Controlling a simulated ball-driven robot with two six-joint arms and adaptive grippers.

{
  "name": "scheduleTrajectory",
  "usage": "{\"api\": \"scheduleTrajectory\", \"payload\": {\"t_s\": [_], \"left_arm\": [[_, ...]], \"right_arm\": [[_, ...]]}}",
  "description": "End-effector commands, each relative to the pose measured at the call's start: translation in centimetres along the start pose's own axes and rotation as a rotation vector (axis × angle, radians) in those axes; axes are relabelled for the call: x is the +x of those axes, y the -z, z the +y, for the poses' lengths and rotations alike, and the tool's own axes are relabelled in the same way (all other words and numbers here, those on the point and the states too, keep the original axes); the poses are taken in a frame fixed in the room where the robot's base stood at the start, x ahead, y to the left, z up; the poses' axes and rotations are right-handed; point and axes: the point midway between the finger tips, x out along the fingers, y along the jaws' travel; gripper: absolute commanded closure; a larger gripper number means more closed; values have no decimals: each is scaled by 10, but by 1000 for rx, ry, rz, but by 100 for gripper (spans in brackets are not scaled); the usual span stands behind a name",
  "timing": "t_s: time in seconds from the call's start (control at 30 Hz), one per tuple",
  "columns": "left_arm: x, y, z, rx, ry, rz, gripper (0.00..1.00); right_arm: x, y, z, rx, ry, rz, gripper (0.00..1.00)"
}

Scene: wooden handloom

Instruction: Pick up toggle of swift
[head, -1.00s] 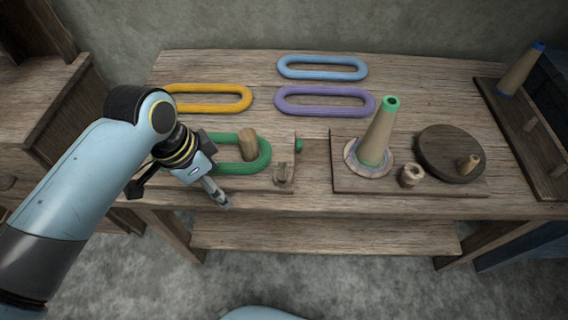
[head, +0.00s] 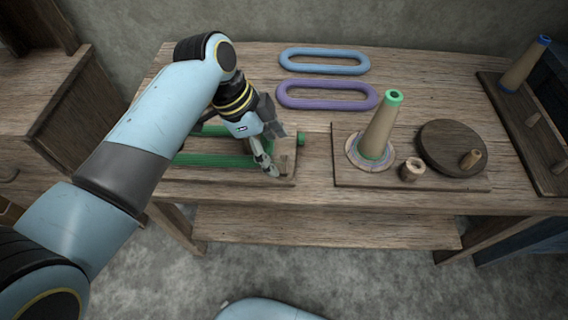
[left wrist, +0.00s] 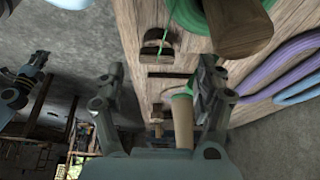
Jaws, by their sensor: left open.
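My left gripper (head: 272,160) is open at the front right corner of the swift's board (head: 205,178). In the left wrist view, my left gripper (left wrist: 161,82) has its fingers spread with nothing held between them. A small wooden piece (head: 286,166), likely the toggle, stands beside the fingertips, partly hidden. In the left wrist view, a rounded wooden piece (left wrist: 158,36) on the board lies beyond the fingers, with a green thread passing it. The green skein (head: 205,160) is partly behind my arm. Its thick wooden peg (left wrist: 238,22) shows at the top of the wrist view.
A cone (head: 380,128) with a green top stands right of the swift, beside a small wooden spool (head: 411,168) and a round disc with a knob (head: 450,148). A blue loop (head: 324,61) and a purple loop (head: 326,96) lie behind. The table's front strip is clear.

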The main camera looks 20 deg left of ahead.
Motion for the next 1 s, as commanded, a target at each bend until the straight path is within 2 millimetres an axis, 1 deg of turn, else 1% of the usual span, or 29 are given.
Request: {"api": "scheduleTrajectory", "payload": {"t_s": [0.1, 0.23, 0.33, 0.53, 0.83, 0.87, 1.0], "left_arm": [[20, 4, 5, -2, -4, 2, 29], [37, 4, 4, -1, -1, -1, 29], [42, 4, 4, -1, 1, -1, 29], [42, 4, 4, -1, 1, -1, 29], [42, 4, 4, -2, 1, -1, 68], [42, 4, 4, -2, 1, -1, 69], [42, 4, 4, -2, 1, -1, 70]], "right_arm": [[1, 0, -1, 1, 1, 0, 100], [4, -1, -1, 0, 1, -1, 100], [4, -1, -1, 0, 1, -1, 100], [4, -1, 0, 0, 0, -1, 100], [4, 0, 4, -2, -5, 0, 100], [4, 0, 4, -2, -5, 0, 100], [4, 0, 5, -2, -6, 0, 100]]}}
